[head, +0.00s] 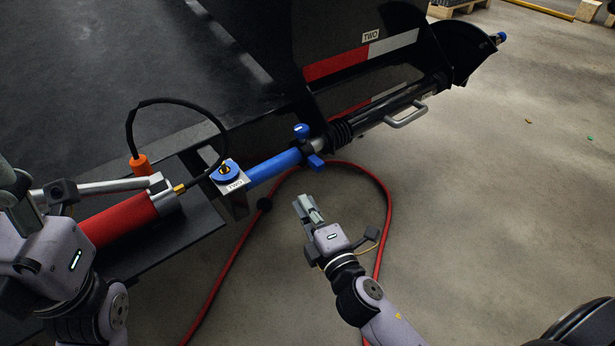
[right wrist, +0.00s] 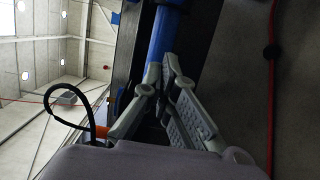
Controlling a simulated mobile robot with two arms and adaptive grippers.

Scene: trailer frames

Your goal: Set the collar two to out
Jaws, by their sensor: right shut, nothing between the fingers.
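A blue round knob (head: 225,172) with a yellow centre sits on a white plate marked TWO (head: 236,184) by a black bracket. A blue rod (head: 272,168) runs from there to a fitting with a blue upper lug (head: 301,130) and a blue lower lug (head: 315,161). The blue rod also shows in the right wrist view (right wrist: 166,35). I cannot tell which part is the collar. My right gripper (head: 306,203) is shut and empty, below and right of the rod and apart from it. My left gripper (head: 22,190) is at the left edge; its fingers are unclear.
A red cylinder (head: 118,219) with a grey bar (head: 105,186) above it lies near my left arm. A black cable (head: 131,125) loops from an orange plug (head: 140,164). A red hose (head: 386,215) curves across the floor. Floor at the right is open.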

